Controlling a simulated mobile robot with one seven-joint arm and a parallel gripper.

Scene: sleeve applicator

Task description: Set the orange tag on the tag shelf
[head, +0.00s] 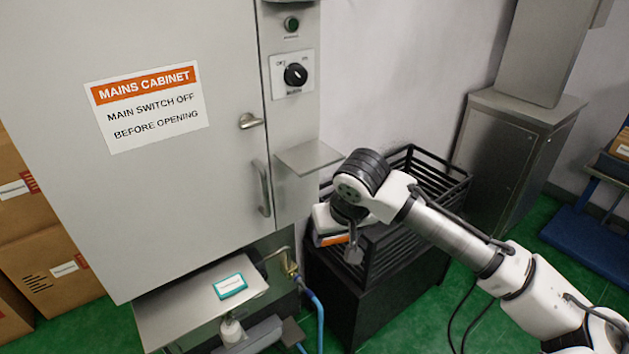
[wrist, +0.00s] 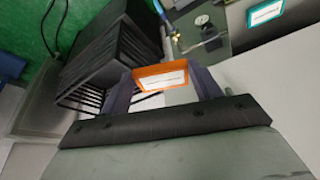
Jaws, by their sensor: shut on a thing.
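The orange tag (head: 331,240), orange with a white label face, is between the fingers of my gripper (head: 338,246). In the wrist view the orange tag (wrist: 160,77) sits between the two fingertips (wrist: 163,84), which are shut on it. It is held in the air in front of the black slatted crate, below the small metal shelf (head: 308,157) on the cabinet's right side. A lower metal shelf (head: 180,312) under the cabinet bears a teal tag (head: 230,286), also in the wrist view (wrist: 266,12). The frames do not label either shelf as the tag shelf.
The grey mains cabinet (head: 185,210) has a door handle and a rotary switch (head: 293,75). The black slatted crate (head: 420,240) stands behind and below my gripper. A brass valve with a blue hose (head: 312,310) is beside the lower shelf. Cardboard boxes (head: 45,262) stand left.

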